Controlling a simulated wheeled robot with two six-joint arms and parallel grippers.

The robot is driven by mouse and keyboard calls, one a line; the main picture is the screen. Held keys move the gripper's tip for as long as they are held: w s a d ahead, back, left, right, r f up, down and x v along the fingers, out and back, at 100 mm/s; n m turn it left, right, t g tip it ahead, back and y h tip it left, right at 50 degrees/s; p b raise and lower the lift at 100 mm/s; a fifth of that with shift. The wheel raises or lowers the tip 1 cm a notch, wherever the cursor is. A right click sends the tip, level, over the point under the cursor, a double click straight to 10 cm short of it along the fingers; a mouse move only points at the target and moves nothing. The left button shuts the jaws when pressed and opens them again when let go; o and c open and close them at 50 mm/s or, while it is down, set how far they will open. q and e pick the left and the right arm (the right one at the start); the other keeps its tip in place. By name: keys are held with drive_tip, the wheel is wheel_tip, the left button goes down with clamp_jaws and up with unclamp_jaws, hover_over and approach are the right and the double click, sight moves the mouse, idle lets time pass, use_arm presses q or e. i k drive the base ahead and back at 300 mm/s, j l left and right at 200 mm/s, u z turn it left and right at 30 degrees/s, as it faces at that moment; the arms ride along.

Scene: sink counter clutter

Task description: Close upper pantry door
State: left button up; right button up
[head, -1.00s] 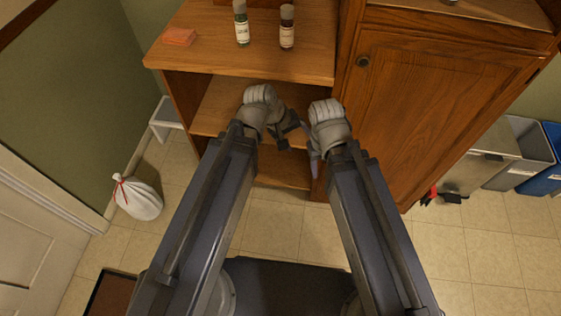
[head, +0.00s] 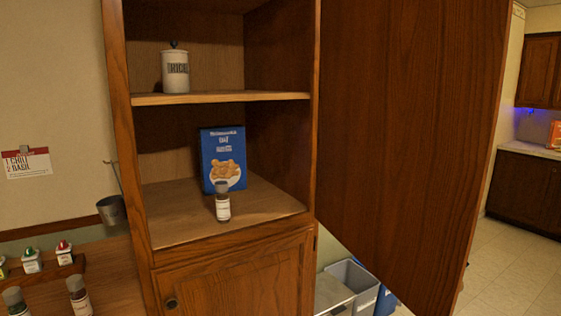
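The upper pantry door (head: 410,130) is a large brown wooden panel. It stands wide open, hinged at the right side of the upper pantry cabinet (head: 313,120), and fills the right middle of the head view. The open cabinet shows a white rice canister (head: 176,73) on its upper shelf, with a blue cereal box (head: 223,160) and a small spice jar (head: 222,203) on the lower shelf. Neither of my grippers is in view now.
Below is a shut lower cabinet door (head: 238,280) with a round knob. At left, spice jars (head: 78,296) and a small rack (head: 64,258) stand on a wooden counter. Bins (head: 352,280) stand on the floor behind the open door. Clear floor (head: 510,270) lies at right.

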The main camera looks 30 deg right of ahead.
sight(409, 91)
drive_tip(key=l, duration=2.55)
drive_tip(key=k+l, duration=0.3)
drive_tip(key=l, duration=0.15)
drive_tip(key=k+l, duration=0.25)
drive_tip(key=l, duration=0.15)
drive_tip(key=k+l, duration=0.3)
drive_tip(key=l, duration=0.15)
